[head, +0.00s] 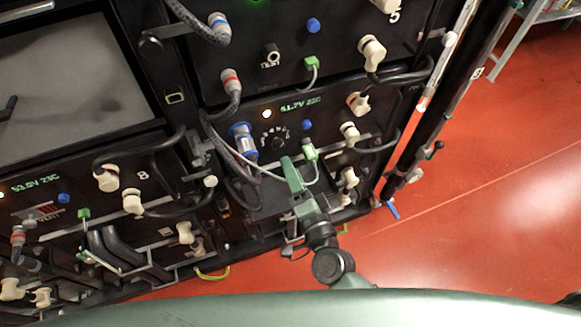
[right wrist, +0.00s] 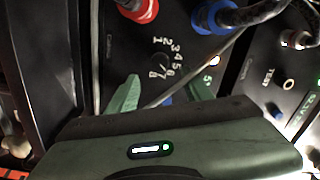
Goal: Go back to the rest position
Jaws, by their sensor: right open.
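My right gripper (head: 292,172) is in front of the lower middle battery module, just below its numbered rotary dial (head: 274,139). In the right wrist view its two green fingers (right wrist: 163,88) stand well apart with nothing between them. The dial (right wrist: 160,62) shows beyond the fingertips. I cannot tell whether a finger touches the panel. A green plug with a pale cable (head: 309,151) is close beside the gripper in the head view. My left gripper is not in view.
A blue connector (head: 242,138) and dark cables hang left of the gripper. Beige plugs (head: 350,134) with thick black cables line the module's right side. Thin rails cross the rack front. The red floor (head: 480,230) to the right is mostly clear.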

